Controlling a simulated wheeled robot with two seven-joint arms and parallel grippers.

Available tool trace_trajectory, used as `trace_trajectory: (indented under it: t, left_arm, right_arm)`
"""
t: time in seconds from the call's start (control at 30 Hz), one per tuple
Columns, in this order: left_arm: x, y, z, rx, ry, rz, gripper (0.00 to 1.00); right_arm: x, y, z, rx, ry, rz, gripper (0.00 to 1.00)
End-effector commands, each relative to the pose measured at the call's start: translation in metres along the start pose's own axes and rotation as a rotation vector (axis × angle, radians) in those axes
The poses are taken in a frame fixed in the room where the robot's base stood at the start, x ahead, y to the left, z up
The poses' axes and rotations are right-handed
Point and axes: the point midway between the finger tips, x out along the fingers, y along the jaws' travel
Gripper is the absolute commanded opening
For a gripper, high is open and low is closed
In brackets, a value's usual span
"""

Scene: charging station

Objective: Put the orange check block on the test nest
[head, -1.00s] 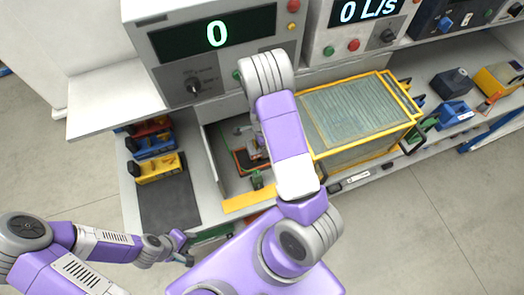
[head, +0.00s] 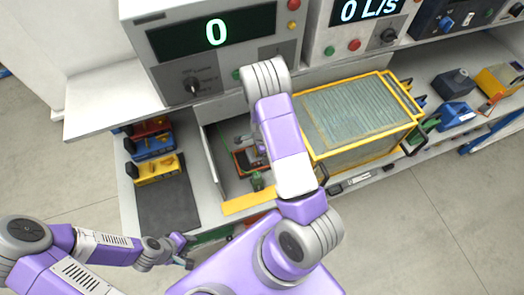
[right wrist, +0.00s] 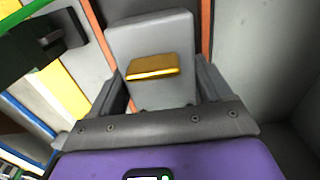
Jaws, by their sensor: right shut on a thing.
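In the right wrist view, a glossy orange block (right wrist: 153,67) shows between the fingers of my right gripper (right wrist: 160,90), against a grey piece (right wrist: 150,30) that spans the gap. My right gripper is shut on it. Orange-red strips of the nest's outline (right wrist: 206,25) run on both sides. In the head view my right forearm hides most of this gripper and the block, inside the grey bay with the orange-red outlined nest (head: 238,166). I cannot tell whether the block touches the nest. My left gripper (head: 185,252) hangs low at the bench's front edge, its jaws unclear.
A yellow-framed box with a clear lid (head: 350,112) stands right of the bay. Blue, red and yellow blocks (head: 155,168) stand at the left beside a dark mat (head: 165,207). The display unit (head: 215,50) reads 0 behind. A green item (head: 257,181) stands near the bay's front.

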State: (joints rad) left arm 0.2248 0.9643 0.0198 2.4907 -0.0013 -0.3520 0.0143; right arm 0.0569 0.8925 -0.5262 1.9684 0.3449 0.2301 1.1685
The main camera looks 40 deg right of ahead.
Motion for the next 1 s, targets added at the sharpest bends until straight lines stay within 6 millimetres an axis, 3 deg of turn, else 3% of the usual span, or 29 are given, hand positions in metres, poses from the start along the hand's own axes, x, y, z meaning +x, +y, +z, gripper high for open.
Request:
trace_trajectory:
  t: [0.13, 0.17, 0.3, 0.47, 0.63, 1.0]
  left_arm:
    - [0.002, -0.001, 0.000, 0.000, 0.000, 0.000, 0.37]
    - [0.002, -0.001, 0.000, 0.000, 0.000, 0.000, 0.37]
    - [0.001, -0.001, 0.000, 0.000, 0.000, 0.000, 0.37]
    - [-0.001, 0.000, 0.000, 0.000, 0.000, 0.000, 0.37]
    - [-0.012, 0.005, 0.001, 0.000, 0.000, 0.000, 0.37]
    - [-0.021, 0.008, 0.001, 0.000, 0.000, 0.000, 0.37]
  right_arm:
    - [0.002, 0.000, 0.000, 0.000, 0.000, -0.001, 0.39]
    - [0.002, 0.000, 0.000, 0.000, 0.000, 0.000, 0.80]
    - [0.002, 0.000, 0.000, 0.000, 0.000, 0.000, 1.00]
    - [-0.001, 0.000, 0.000, 0.000, 0.000, 0.000, 1.00]
    - [-0.018, -0.001, 0.000, 0.000, -0.001, -0.004, 1.00]
    - [-0.100, -0.001, 0.001, -0.002, -0.001, -0.005, 1.00]
